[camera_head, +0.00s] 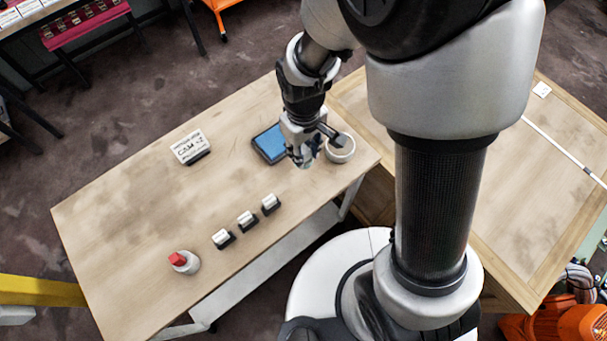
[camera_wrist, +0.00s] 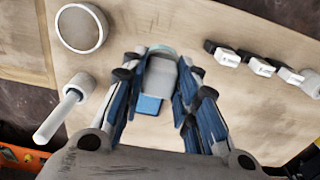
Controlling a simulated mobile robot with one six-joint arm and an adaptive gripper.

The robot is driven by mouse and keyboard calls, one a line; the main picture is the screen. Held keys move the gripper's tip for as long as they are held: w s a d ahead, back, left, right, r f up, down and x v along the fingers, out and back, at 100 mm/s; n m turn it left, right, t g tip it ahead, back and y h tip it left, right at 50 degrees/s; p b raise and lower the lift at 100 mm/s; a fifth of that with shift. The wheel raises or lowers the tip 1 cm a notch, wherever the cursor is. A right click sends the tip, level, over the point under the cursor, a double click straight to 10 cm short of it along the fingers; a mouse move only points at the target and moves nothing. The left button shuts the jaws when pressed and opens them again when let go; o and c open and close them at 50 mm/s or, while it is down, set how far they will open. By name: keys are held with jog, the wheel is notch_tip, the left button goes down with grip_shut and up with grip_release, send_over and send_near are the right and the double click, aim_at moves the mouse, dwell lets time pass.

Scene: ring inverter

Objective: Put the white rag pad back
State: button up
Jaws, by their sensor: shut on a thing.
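My gripper (camera_head: 306,152) is over the right part of the wooden table, pointing down. In the wrist view its blue fingers (camera_wrist: 160,85) are shut on a small pale block, which I take to be the white rag pad (camera_wrist: 162,72). In the head view only a pale bit of it shows below the fingertips. A blue pad (camera_head: 270,143) with a dark rim lies just left of my gripper. Part of it shows beyond the fingers in the wrist view (camera_wrist: 150,104). A round whitish dish (camera_head: 340,148) stands just right of my gripper. Its contact with the gripper is unclear.
Three white-topped black blocks (camera_head: 247,220) stand in a row near the table's front edge. A red-topped white container (camera_head: 184,262) is at the front left. A lettered card (camera_head: 190,147) stands toward the back. A white cylinder (camera_wrist: 64,113) shows in the wrist view. The table's left half has free room.

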notch_tip(320, 180, down, 13)
jog(key=b, duration=0.4)
jog(key=shift+f, duration=0.15)
jog(key=shift+c, duration=0.4)
jog(key=o, duration=1)
